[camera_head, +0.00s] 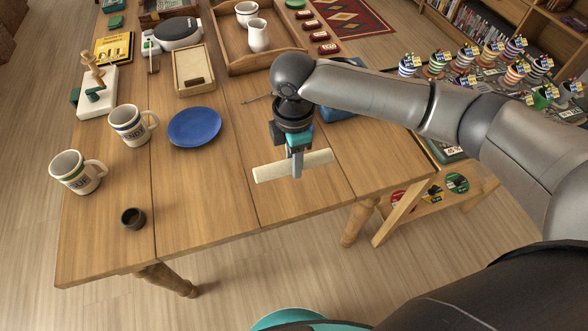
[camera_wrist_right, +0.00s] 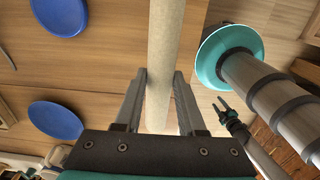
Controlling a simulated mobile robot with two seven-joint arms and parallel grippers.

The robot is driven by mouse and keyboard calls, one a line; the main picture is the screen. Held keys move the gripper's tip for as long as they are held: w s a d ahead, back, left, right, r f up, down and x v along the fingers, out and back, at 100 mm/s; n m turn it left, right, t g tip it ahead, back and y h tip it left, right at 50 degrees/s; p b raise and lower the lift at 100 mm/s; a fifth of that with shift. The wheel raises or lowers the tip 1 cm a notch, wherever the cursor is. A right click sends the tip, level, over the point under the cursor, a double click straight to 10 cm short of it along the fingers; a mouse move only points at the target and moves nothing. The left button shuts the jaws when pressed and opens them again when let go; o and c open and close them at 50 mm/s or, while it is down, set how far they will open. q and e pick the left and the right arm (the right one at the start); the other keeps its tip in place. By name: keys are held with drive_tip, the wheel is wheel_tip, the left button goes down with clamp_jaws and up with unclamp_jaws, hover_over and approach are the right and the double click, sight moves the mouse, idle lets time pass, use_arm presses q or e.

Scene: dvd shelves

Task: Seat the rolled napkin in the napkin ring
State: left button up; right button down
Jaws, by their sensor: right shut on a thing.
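The rolled napkin (camera_head: 293,166) is a cream roll. My right gripper (camera_head: 296,172) is shut on it near its middle and holds it roughly level above the front part of the wooden table. In the right wrist view the napkin (camera_wrist_right: 160,70) runs between the two fingers. A small dark ring (camera_head: 133,218), which looks like the napkin ring, stands on the table at the front left with its opening up. The napkin is well to its right, apart from it. My left gripper seems to show small in the right wrist view (camera_wrist_right: 222,104); its jaw state is unclear.
Two mugs (camera_head: 131,126) (camera_head: 76,172) stand behind and left of the ring. A blue plate (camera_head: 194,126) lies mid-table; another blue thing (camera_head: 340,110) is partly hidden by my arm. A wooden tray (camera_head: 268,63) is at the back. The table between ring and napkin is clear.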

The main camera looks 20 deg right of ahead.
use_arm(q)
drive_tip(key=r+p, duration=0.2)
drive_tip(key=r, duration=0.1)
drive_tip(key=shift+s+r+p, duration=0.1)
drive_tip(key=shift+s+p, duration=0.2)
drive_tip(key=shift+s, duration=0.05)
use_arm(e)
drive_tip(key=s+d+r+m, duration=0.2)
drive_tip(key=r+m, duration=0.7)
drive_tip(key=s+d+r+m, duration=0.2)
drive_tip(key=s+r+m, duration=0.1)
drive_tip(key=r+m, duration=0.6)
drive_tip(key=shift+s+r, duration=0.25)
